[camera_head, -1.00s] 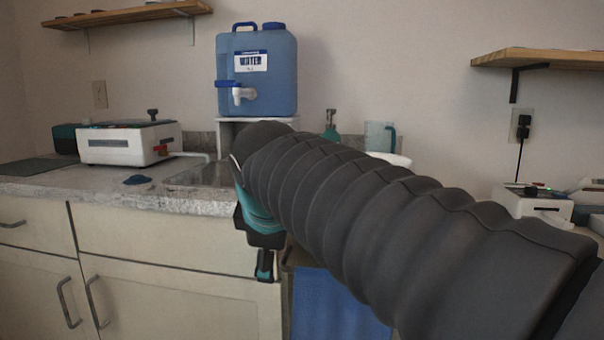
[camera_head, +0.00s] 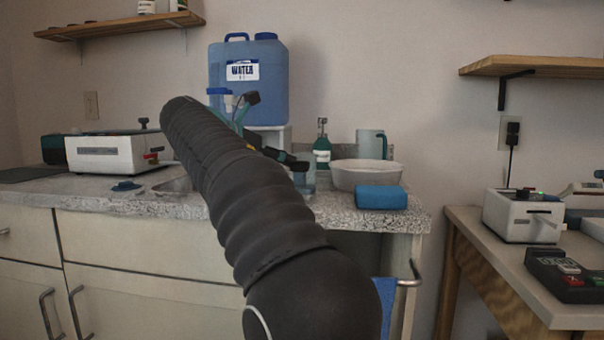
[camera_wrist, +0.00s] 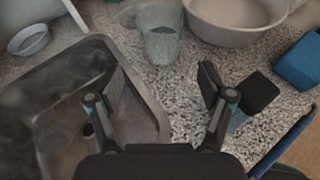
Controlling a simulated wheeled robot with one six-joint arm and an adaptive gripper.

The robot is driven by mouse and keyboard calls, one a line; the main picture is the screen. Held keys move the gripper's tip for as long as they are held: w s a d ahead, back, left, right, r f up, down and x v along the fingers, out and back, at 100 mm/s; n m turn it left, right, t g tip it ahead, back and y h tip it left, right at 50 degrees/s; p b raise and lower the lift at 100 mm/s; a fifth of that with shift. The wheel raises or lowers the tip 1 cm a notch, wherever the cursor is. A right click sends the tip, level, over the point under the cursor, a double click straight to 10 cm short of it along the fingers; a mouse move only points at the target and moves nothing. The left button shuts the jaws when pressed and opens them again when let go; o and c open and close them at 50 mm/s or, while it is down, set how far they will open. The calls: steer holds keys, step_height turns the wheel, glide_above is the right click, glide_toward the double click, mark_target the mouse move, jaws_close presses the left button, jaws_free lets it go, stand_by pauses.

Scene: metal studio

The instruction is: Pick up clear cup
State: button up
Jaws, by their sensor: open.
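The clear cup (camera_wrist: 160,38) stands on the speckled counter at the top centre of the wrist view, just left of a pale bowl. A clear shape that looks like this cup (camera_head: 308,181) shows in the head view, partly hidden by the gripper. My gripper (camera_wrist: 163,88) is open, with nothing between its fingers. In the wrist view the cup lies beyond the fingertips, roughly in line with the gap between them. In the head view my gripper (camera_head: 275,132) is above the counter, in front of the water jug.
The sink (camera_wrist: 150,125) lies under the left finger. The pale bowl (camera_head: 367,176), a blue sponge (camera_head: 381,197), a green bottle (camera_head: 322,150) and a clear pitcher (camera_head: 369,145) are to the right. The blue water jug (camera_head: 265,90) stands behind.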

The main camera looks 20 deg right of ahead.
mark_target(311, 173)
steer(key=b+x, duration=0.1)
steer(key=x, duration=0.7)
steer(key=shift+f, duration=0.1)
steer(key=shift+b+x, duration=0.95)
steer(key=shift+x, duration=1.6)
steer(key=shift+s, duration=0.15)
steer(key=c, duration=1.2)
